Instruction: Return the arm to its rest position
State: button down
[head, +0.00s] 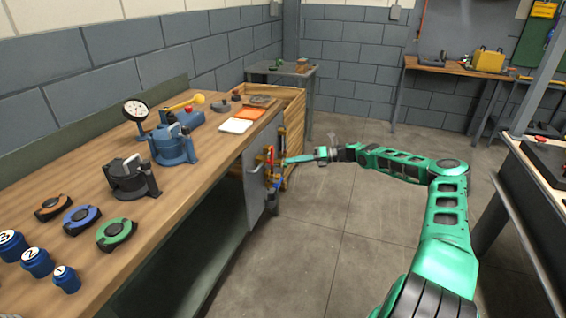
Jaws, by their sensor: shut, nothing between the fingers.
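My green arm (440,215) reaches up from the lower right and bends left over the open floor. Its end, my gripper (291,160), points left at the grey panel (256,176) on the side of the workbench. The slim teal fingers look closed, with nothing visible held in them. The fingertips are close to the red, brass and blue fittings (271,165) on the panel; I cannot tell whether they touch.
The wooden workbench (125,195) on the left carries blue and black casings, coloured rings, numbered blue cylinders and a dial gauge. A dark table edge (528,215) stands at right. Another bench (435,68) is at the back. The floor between is clear.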

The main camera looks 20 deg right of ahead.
jog(key=s+a+r+n+g+h, duration=0.2)
jog(key=s+a+n+g+h, duration=0.5)
jog(key=s+a+n, duration=0.6)
jog(key=s+d+r+n+g+h, duration=0.1)
jog(key=s+d+r+n+h, duration=0.25)
jog(key=s, duration=0.65)
jog(key=s+d+r+n+h, duration=0.1)
jog(key=s+d+r+n, duration=0.25)
jog(key=s+r, duration=0.45)
jog(key=s+d+r+n+g+h, duration=0.15)
jog(key=s+d+r, duration=0.3)
jog(key=s, duration=0.65)
jog(key=s+r+n+t, duration=0.1)
jog(key=s+n, duration=0.1)
jog(key=s, duration=0.6)
jog(key=s+a+r+n+t, duration=0.1)
jog(key=s+r+n, duration=0.1)
jog(key=s, duration=0.7)
jog(key=shift+s+n, duration=0.3)
jog(key=shift+n, duration=0.25)
jog(key=shift+a, duration=0.1)
